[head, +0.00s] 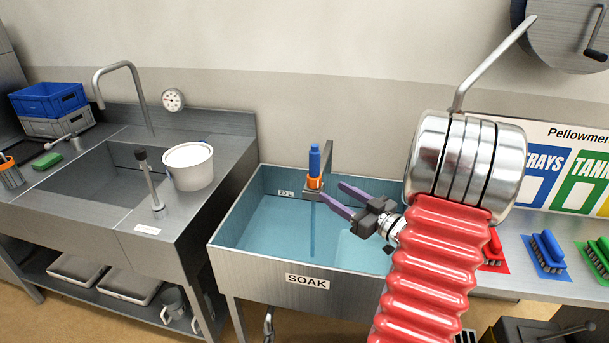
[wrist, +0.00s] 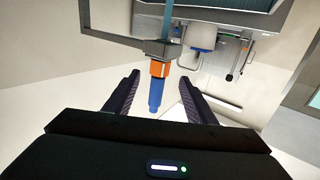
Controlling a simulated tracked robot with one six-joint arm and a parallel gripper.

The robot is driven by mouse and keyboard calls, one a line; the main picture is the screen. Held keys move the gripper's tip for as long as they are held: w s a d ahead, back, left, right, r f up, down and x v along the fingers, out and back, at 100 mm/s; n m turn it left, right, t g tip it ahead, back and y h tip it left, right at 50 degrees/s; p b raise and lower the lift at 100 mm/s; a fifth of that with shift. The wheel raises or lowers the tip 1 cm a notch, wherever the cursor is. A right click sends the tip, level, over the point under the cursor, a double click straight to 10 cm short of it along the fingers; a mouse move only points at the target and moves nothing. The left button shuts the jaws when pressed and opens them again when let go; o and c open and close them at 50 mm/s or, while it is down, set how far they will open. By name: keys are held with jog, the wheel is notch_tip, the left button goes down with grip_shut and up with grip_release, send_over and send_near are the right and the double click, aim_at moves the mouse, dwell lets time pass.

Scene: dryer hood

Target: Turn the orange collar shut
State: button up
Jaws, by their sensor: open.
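The orange collar (head: 314,183) sits below a blue upright piece (head: 314,158) on a grey bracket at the back of the soak sink. My gripper (head: 340,195) is open, with its purple fingers pointing toward the collar from the right. In the wrist view the collar (wrist: 158,69) shows beyond the fingertips, roughly centred between them, with the blue piece (wrist: 156,95) reaching into the gap. My gripper (wrist: 160,82) holds nothing. Whether a finger touches the collar cannot be told from the head view.
The soak sink (head: 285,282) holds bluish water below the collar. A metal arm (head: 325,160) rises just behind the blue piece. A white bucket (head: 189,168) stands on the left counter. Several brushes, including a blue one (head: 546,252), lie on the right counter.

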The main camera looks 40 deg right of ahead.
aim_at(314, 180)
jog(key=shift+w, duration=0.15)
jog(key=w, duration=1.3)
jog(key=shift+w+a, duration=0.25)
jog(key=shift+a, duration=0.1)
jog(key=shift+c, duration=0.3)
jog(key=c, duration=1)
jog(key=shift+d+m+h, duration=0.1)
jog(key=shift+m+h, duration=0.3)
jog(key=shift+h, duration=0.3)
jog(key=shift+s+d+m+g+h, duration=0.2)
jog(key=shift+d+m+g+h, duration=0.5)
jog(key=shift+m+h, duration=1.05)
jog(key=shift+s+d+m+g+h, duration=0.25)
jog(key=shift+m+g+h, duration=0.9)
jog(key=shift+h, duration=1.25)
jog(key=shift+s+d+m+g+h, duration=0.15)
jog(key=shift+d+m+g+h, duration=0.5)
jog(key=shift+m+h, duration=1.15)
jog(key=shift+a+h, duration=0.1)
jog(key=shift+h, duration=0.25)
